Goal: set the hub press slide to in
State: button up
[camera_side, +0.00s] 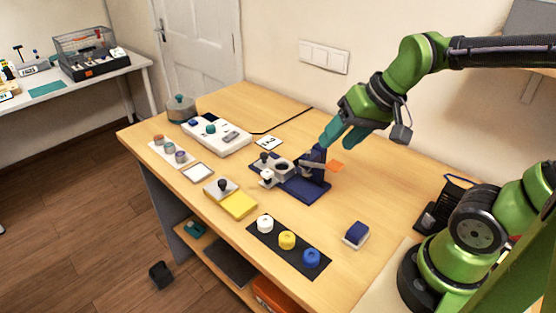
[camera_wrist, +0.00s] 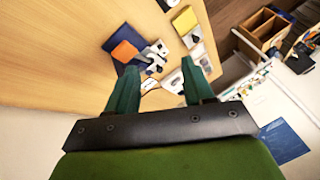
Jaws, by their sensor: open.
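The hub press appears to be the dark blue fixture (camera_side: 305,189) in the middle of the table. It carries a grey ring, a dark blue upright block, a small white part with a black knob (camera_side: 267,176) at its left, and an orange tab (camera_side: 335,166) at its right. Which part is the slide, and its setting, I cannot tell. The fixture (camera_wrist: 114,41) also shows in the wrist view with its orange tab (camera_wrist: 124,52). My gripper (camera_side: 338,142) is open and empty, above and behind the fixture, apart from it. Its teal fingers (camera_wrist: 158,75) are spread in the wrist view.
A yellow pad (camera_side: 239,205) lies left of the fixture. A black strip (camera_side: 262,242) with white, yellow and blue knobs lies in front. A blue-and-white block (camera_side: 356,235) stands at right. A white panel (camera_side: 217,137) and a grey pot (camera_side: 181,110) stand at the far left.

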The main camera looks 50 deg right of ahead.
jog(key=w+d+f+m+g, duration=0.2)
jog(key=w+d+m, duration=0.2)
jog(key=w+m, duration=0.45)
jog(key=m, duration=1.5)
send_near(265, 154)
jog(key=shift+y, duration=0.5)
jog(key=x, duration=0.8)
jog(key=shift+w+d+f, duration=0.3)
jog(key=shift+d+f, duration=0.05)
jog(key=shift+f, duration=0.05)
jog(key=shift+c, duration=0.2)
grip_shut()
